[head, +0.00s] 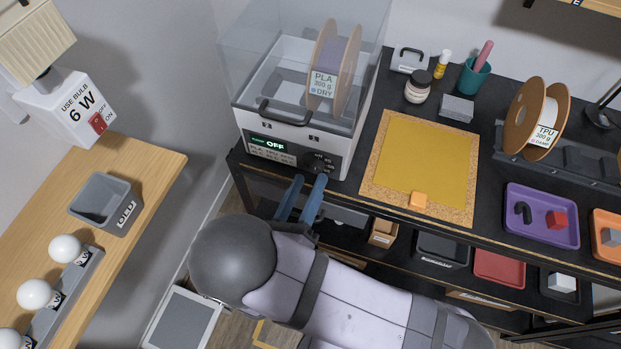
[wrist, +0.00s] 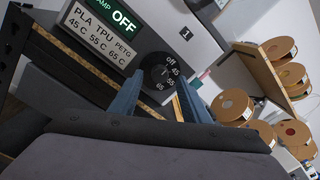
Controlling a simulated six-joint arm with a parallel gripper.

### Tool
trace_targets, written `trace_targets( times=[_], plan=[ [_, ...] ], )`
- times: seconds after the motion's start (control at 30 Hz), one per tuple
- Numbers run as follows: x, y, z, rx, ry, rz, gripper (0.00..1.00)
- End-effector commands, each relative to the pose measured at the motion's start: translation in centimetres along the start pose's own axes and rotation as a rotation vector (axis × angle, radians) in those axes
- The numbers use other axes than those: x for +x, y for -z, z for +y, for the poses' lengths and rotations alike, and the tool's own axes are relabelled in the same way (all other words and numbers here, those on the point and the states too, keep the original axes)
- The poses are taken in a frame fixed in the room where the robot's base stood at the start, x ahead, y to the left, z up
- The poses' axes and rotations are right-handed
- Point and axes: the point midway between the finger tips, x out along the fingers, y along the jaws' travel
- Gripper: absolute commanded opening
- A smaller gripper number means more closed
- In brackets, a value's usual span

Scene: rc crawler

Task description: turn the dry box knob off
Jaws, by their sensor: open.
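The dry box (head: 295,140) stands at the left end of the black bench, with a clear lid and a PLA spool inside. Its display (head: 272,145) reads OFF, and the wrist view shows the same word. The dark round knob (head: 319,161) is on the front panel, right of the display. In the wrist view the knob (wrist: 158,73) has "off" and temperature marks around it; its pointer is too small to read surely. My gripper (head: 304,183) is open, its blue fingers just in front of and below the knob, with nothing between them. I cannot tell whether they touch it.
A TPU spool (head: 537,118) and a purple tray (head: 541,232) are farther right. A wooden table (head: 130,165) with bulbs is at left.

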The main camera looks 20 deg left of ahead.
Motion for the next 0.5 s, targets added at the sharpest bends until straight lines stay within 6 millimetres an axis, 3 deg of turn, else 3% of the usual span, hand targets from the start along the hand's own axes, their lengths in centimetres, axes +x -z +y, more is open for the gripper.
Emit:
trace_targets(
  times=[0.2,0.5],
  plan=[
    [-3.0,0.1,0.2,0.001,-0.003,-0.003,0.43],
    [-4.6,0.0,0.0,0.000,0.000,-0.001,0.43]
  ],
)
